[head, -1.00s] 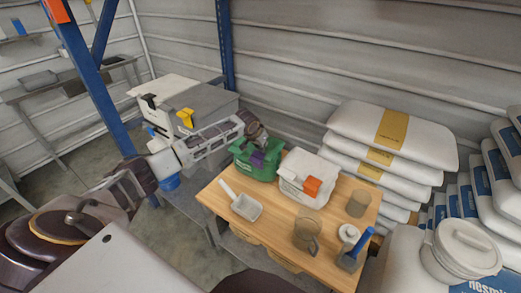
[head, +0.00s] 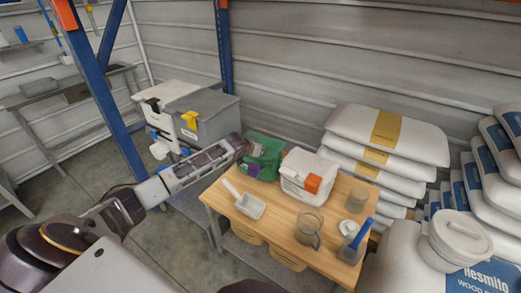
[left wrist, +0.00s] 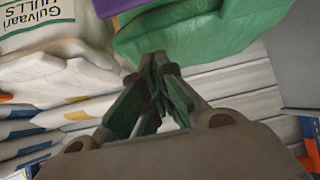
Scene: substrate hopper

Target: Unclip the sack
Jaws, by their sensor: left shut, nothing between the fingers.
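A green sack (head: 266,150) stands on the wooden table, with a purple clip (head: 252,169) at its front. The purple clip (left wrist: 118,7) shows at the top edge there, left of the fingertips. I cannot tell whether the fingers touch the sack.
A white scoop (head: 247,206), a clear jug (head: 308,228) and a blue-handled tool (head: 357,240) are on the table (head: 285,205). Stacked white sacks (head: 385,150) stand to the right.

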